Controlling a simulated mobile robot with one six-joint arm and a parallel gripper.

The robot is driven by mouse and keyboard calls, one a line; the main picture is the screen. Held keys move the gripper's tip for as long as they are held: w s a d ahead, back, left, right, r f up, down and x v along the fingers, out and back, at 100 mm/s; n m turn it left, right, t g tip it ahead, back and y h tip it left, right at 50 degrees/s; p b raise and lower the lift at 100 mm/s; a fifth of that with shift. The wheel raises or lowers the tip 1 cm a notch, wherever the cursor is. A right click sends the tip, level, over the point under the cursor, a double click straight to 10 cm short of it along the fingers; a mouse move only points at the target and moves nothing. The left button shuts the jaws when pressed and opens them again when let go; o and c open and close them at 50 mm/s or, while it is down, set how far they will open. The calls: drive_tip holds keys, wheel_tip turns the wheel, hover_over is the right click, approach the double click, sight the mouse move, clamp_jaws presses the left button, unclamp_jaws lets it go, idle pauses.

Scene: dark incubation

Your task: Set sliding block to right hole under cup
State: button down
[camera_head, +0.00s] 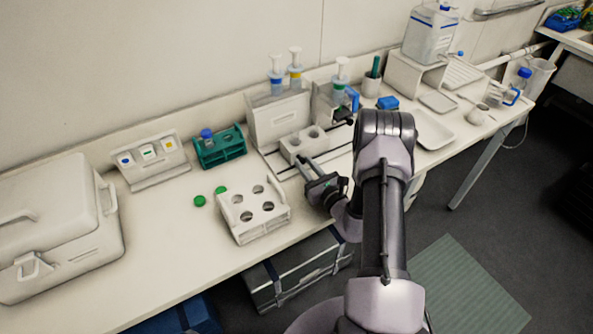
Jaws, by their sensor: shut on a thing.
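The sliding block (291,148) is a white block with two round holes in its top. It sits in front of a white dispenser stand on the bench. My gripper (306,165) reaches it from the front right, its fingers shut at the block's near side; the exact contact is small and hard to see. A pump-topped bottle (340,78) stands behind and right of the block. Which part is the cup, and which hole is under it, I cannot tell.
A white rack (245,232) with several holes stands close left of my gripper, with two green caps (200,201) beside it. A teal rack (219,150) holds a blue-capped vial. Two pump bottles (276,74) top the white stand (270,122). A white tray (433,134) lies right.

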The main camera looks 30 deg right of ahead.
drive_tip(key=b, duration=0.2)
approach(320, 146)
drive_tip(key=w, duration=0.5)
drive_tip(key=shift+a, duration=0.1)
drive_tip(key=c, duration=1.2)
unclamp_jaws()
drive_tip(key=shift+s+r, duration=0.1)
drive_tip(key=s+p, duration=0.2)
drive_tip(key=s, duration=1.5)
drive_tip(key=shift+s+d, duration=0.15)
drive_tip(key=shift+d, duration=0.1)
